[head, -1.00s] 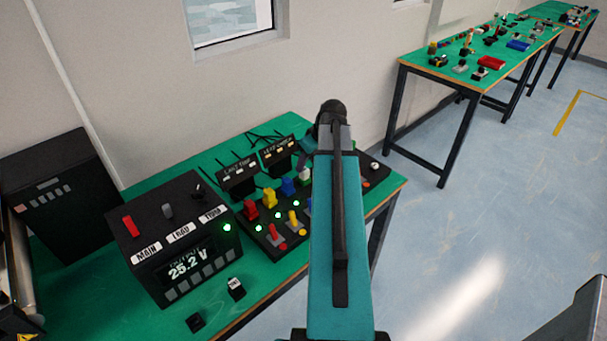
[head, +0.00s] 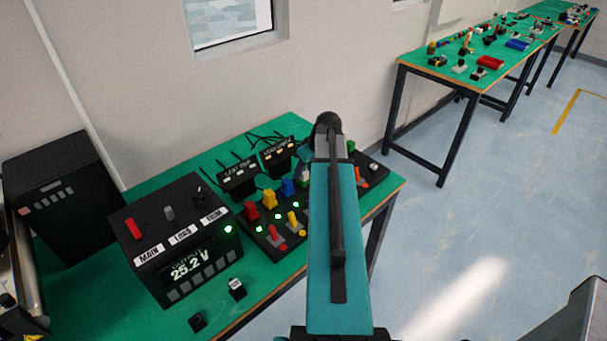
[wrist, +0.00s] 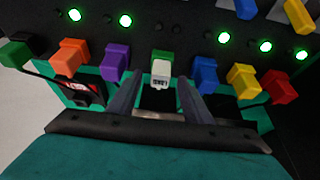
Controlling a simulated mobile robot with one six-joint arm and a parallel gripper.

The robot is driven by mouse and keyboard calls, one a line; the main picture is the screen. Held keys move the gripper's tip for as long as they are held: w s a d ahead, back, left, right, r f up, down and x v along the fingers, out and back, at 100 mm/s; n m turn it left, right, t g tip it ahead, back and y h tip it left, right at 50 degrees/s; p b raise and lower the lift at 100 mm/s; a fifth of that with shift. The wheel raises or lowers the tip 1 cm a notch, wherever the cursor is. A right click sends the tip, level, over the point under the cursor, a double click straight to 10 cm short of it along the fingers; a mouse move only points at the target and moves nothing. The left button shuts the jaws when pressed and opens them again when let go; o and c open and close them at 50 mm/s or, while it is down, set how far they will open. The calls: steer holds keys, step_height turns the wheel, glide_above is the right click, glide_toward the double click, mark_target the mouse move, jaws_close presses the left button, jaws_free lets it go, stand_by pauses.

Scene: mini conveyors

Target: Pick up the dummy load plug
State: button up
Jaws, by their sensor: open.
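The dummy load plug, a white block with a small dark label and a green part behind it, shows in the wrist view (wrist: 161,74), standing in a row of coloured plugs on a black panel. In the head view a white-and-green piece just left of my arm (head: 303,179) looks like the same plug. My gripper (wrist: 157,90) is open, its two dark fingers pointing toward the panel on either side of the plug's label end. The plug lies between the finger lines near their tips; I cannot tell whether either finger touches it. In the head view my arm hides the gripper.
Close beside the plug are a purple plug (wrist: 116,60) on the left and a blue plug (wrist: 206,74) on the right. Orange, yellow and red plugs stand further out. A black power supply (head: 180,240) reading 25.2 V stands on the green table (head: 160,185).

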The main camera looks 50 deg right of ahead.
steer(key=shift+x, duration=1)
steer(key=c, duration=1.1)
steer(key=shift+r, duration=0.15)
steer(key=shift+c, duration=0.2)
steer(key=shift+r+b, duration=0.75)
steer(key=shift+r, duration=0.9)
steer(key=s+a, duration=0.1)
steer(key=s, duration=0.1)
steer(key=s+a+b, duration=0.1)
steer(key=s, duration=0.2)
steer(key=s+a+b, duration=0.1)
steer(key=s, duration=0.1)
steer(key=shift+s+a+r, duration=0.2)
steer(key=shift+a+r, duration=0.05)
steer(key=shift+a, duration=0.05)
steer(key=shift+s+a+f+b, duration=0.1)
steer(key=shift+s+b, duration=0.25)
steer(key=shift+b, duration=0.4)
steer(key=s+b, duration=0.1)
steer(key=s+a+b, duration=0.1)
steer(key=shift+b, duration=0.3)
steer(key=shift+d+b, duration=0.15)
steer(key=shift+b, duration=0.7)
